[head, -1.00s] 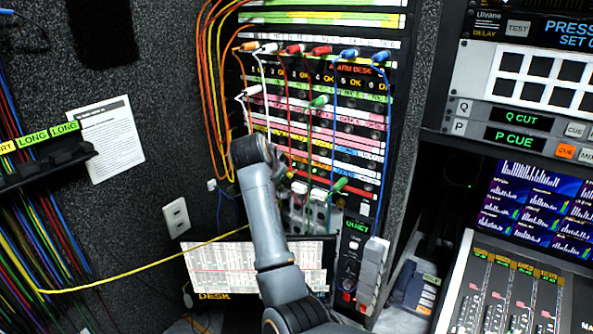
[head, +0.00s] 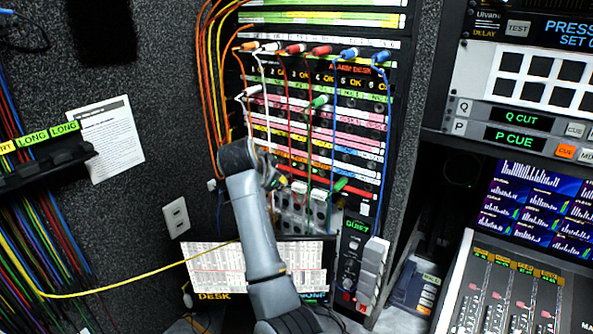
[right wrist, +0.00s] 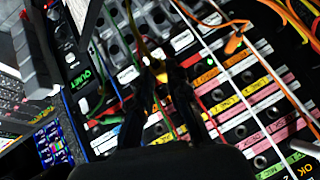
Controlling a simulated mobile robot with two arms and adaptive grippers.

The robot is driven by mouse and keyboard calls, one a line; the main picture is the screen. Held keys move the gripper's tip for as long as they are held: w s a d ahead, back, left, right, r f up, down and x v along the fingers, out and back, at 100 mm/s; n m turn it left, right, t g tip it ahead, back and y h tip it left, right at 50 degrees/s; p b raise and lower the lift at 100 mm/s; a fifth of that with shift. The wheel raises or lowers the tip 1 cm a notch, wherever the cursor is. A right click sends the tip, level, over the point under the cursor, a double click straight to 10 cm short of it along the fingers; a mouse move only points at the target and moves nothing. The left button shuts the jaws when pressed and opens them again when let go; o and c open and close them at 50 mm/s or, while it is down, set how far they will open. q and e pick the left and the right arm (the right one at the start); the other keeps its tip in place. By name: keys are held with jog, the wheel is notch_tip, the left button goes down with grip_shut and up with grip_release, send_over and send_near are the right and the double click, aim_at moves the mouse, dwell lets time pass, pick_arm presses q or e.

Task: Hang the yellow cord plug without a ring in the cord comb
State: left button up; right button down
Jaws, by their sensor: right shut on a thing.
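The cord comb (head: 45,172) is a dark rack on the left wall with green and yellow labels, and many coloured cords hang below it. The yellow cord (head: 130,288) sags from those cords across to my right arm, which hides its far end. My right gripper (right wrist: 160,76) is in front of the lower patch panel, shut on what looks like the yellow cord's plug (right wrist: 158,68). The plug is small and dim, so I cannot tell whether it has a ring. In the head view my wrist largely hides the gripper. My left gripper is not in view.
The patch panel (head: 345,125) carries several plugged cords in white, red, blue, green and orange. Orange cords (head: 203,95) hang along its left edge. A monitor (head: 215,268) stands low behind my arm. The wall between comb and panel is mostly free, with a paper sheet and an outlet.

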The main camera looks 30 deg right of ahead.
jog(key=shift+s+a, duration=0.3)
jog(key=shift+a, duration=0.45)
